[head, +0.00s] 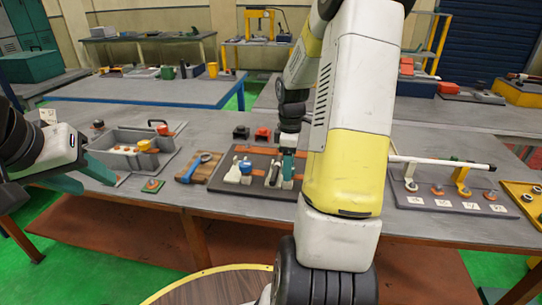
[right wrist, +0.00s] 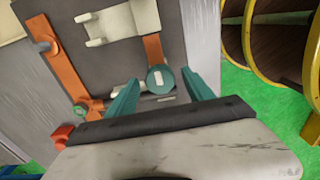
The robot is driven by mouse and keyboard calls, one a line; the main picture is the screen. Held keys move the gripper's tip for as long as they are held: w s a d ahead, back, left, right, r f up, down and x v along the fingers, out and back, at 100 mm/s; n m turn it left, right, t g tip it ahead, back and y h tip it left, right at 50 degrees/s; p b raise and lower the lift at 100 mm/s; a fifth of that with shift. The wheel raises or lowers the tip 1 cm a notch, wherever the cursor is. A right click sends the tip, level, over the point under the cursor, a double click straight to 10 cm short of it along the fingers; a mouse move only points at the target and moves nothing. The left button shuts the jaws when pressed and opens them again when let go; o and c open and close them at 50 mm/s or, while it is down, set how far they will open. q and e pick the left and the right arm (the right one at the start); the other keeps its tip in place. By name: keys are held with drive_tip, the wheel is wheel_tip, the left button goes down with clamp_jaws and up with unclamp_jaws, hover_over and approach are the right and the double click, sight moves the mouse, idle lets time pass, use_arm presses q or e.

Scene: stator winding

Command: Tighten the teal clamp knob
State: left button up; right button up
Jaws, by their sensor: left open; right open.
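The round teal knob (right wrist: 160,78) shows in the right wrist view, on a pale mount on a dark board (right wrist: 85,65). My right gripper (right wrist: 160,84) is open, with one teal finger on each side of the knob. Gaps show between knob and fingers; I cannot tell its exact height over the knob. In the head view my right gripper (head: 288,167) is over the right part of the dark board (head: 225,183), partly hidden by my arm. My left gripper (head: 98,180) is open and empty at the left, near a grey bin.
Orange strips (right wrist: 154,50) and a cream clamp piece (right wrist: 110,25) lie on the board. A blue-handled tool (head: 200,163) lies left of it. The grey bin (head: 118,136) holds parts. A rack with a white rod (head: 440,162) stands at right. Black and red blocks (head: 262,134) sit behind.

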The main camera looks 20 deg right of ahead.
clamp_jaws()
